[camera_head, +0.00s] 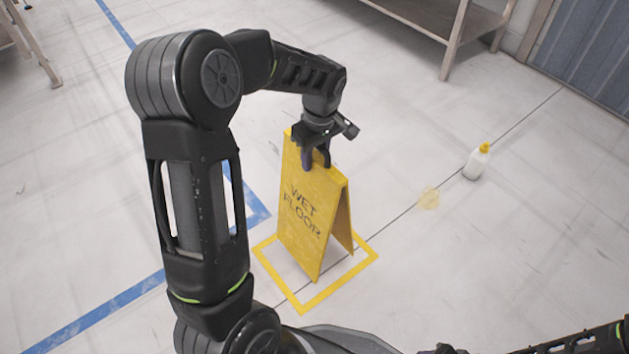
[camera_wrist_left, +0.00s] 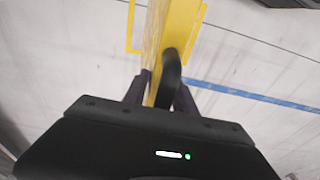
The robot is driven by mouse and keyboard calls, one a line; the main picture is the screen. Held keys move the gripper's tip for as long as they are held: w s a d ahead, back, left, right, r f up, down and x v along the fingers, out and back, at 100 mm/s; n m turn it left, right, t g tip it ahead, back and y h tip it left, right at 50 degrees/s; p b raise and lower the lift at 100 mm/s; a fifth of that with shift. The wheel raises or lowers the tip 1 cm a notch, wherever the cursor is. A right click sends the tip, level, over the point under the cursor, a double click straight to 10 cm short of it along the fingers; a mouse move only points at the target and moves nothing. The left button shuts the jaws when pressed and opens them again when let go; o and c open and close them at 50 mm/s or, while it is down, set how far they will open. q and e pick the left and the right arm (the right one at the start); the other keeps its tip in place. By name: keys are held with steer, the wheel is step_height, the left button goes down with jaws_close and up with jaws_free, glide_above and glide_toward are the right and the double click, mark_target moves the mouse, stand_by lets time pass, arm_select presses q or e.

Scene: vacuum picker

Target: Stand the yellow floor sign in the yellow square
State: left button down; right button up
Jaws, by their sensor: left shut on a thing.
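The yellow floor sign (camera_head: 304,205) with "WET FLOOR" on it stands upright, its two panels spread like a tent. In the head view it is over the yellow square (camera_head: 343,288) outlined on the floor. I cannot tell whether its lower edges touch the floor. My left gripper (camera_head: 316,158) comes from above and is shut on the sign's top edge. In the left wrist view the sign (camera_wrist_left: 182,28) runs up from between the fingers (camera_wrist_left: 160,92). Part of the square's far side is hidden behind the sign. My right gripper is not clearly in view.
A white bottle with a yellow cap (camera_head: 477,162) stands on the floor to the right, near a pale yellow spill (camera_head: 429,198). Blue tape (camera_head: 108,308) marks the floor at left. A table (camera_head: 425,17) stands at the back. Floor right of the square is mostly clear.

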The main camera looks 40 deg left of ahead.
arm_select(q)
steer(key=shift+f+b, duration=1)
steer(key=shift+f, duration=1.55)
steer(key=c, duration=1)
jaws_free()
steer(key=r+p, duration=0.1)
steer(key=r, duration=0.3)
steer(key=d+r+p, duration=0.1)
steer(key=r+p, duration=0.1)
steer(key=r, duration=0.2)
steer(key=r+p, duration=0.1)
steer(key=r, duration=0.3)
steer(key=shift+s+d, duration=0.2)
